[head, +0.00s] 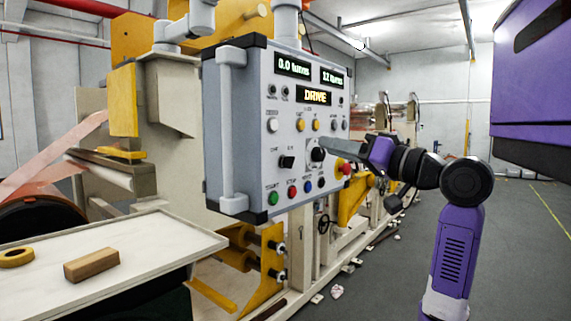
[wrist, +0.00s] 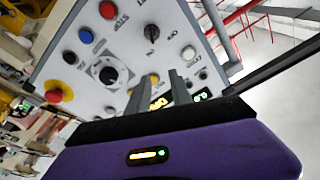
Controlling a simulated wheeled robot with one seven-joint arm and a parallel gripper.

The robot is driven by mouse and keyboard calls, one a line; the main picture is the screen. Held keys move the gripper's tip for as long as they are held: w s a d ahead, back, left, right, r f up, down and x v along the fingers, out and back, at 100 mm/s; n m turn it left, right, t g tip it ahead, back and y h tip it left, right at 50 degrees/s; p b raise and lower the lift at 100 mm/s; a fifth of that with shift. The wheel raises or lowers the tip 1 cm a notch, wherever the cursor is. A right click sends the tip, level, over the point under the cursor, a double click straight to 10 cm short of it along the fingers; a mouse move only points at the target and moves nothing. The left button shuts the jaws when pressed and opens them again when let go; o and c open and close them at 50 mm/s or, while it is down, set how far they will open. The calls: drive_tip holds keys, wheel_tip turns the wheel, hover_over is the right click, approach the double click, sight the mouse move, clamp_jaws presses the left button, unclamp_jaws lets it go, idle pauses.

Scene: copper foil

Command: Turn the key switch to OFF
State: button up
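The grey control panel (head: 240,130) faces me with displays, buttons and knobs.
A red mushroom button (head: 345,169) on a yellow base is close below my fingers. A tray table (head: 170,245) at the left holds a wooden block (head: 91,264) and a tape roll (head: 16,257). Grey floor is open at the right.

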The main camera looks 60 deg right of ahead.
sight(288, 162)
drive_tip(key=shift+g+y, duration=0.6)
drive_tip(key=shift+y, duration=0.3)
drive_tip(key=w+f, duration=0.1)
drive_tip(key=w, duration=0.1)
drive_tip(key=w+f+p, duration=0.1)
drive_tip(key=w, duration=0.2)
drive_tip(key=w+f, duration=0.1)
drive_tip(key=w, duration=0.2)
drive_tip(key=shift+w+d+f+p, duration=0.15)
drive_tip(key=shift+w+f+p, duration=0.1)
drive_tip(key=shift+f+p, duration=0.15)
clamp_jaws()
